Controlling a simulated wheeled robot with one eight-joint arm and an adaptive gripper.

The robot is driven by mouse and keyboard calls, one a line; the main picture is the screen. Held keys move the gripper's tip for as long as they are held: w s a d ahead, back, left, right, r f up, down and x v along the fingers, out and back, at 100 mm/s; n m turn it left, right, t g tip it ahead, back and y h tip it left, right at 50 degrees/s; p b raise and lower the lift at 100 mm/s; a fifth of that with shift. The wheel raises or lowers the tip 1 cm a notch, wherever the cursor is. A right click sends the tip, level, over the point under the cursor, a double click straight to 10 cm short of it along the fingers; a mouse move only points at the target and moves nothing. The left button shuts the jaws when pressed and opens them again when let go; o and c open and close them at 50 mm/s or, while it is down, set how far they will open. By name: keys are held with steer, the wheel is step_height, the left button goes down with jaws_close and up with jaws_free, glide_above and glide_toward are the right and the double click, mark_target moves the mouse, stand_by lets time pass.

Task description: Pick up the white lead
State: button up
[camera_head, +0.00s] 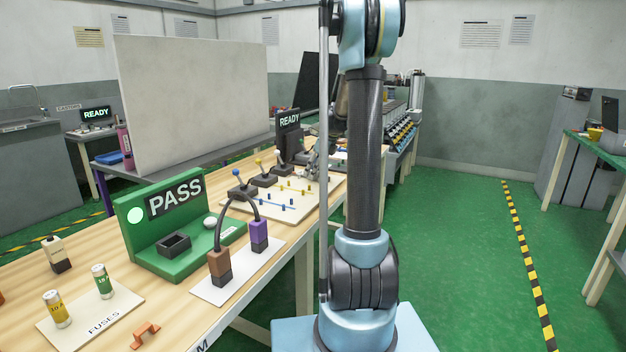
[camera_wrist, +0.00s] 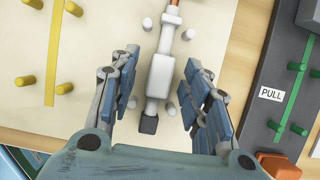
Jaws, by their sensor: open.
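The white lead (camera_wrist: 160,75) lies on a cream board (camera_wrist: 95,105) in the wrist view. It has a white block-shaped body, a dark end piece (camera_wrist: 149,124) toward my palm and a copper-coloured part at the far end. Small white pegs (camera_wrist: 189,34) stand around it. My gripper (camera_wrist: 161,60) is open, with one blue-padded finger on each side of the lead. A gap shows between the lead and both fingers; I cannot tell their height above the board. In the head view I cannot make out the white lead behind the pegs and my arm.
Yellow pegs (camera_wrist: 65,88) stand left of the lead. A dark fixture with a PULL label (camera_wrist: 271,94), a green strip and an orange block (camera_wrist: 280,165) lies right. In the head view, a green PASS stand (camera_head: 160,225) and fuse board (camera_head: 90,318) occupy the near bench.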

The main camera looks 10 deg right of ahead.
steer(key=shift+f, duration=0.15)
jaws_close()
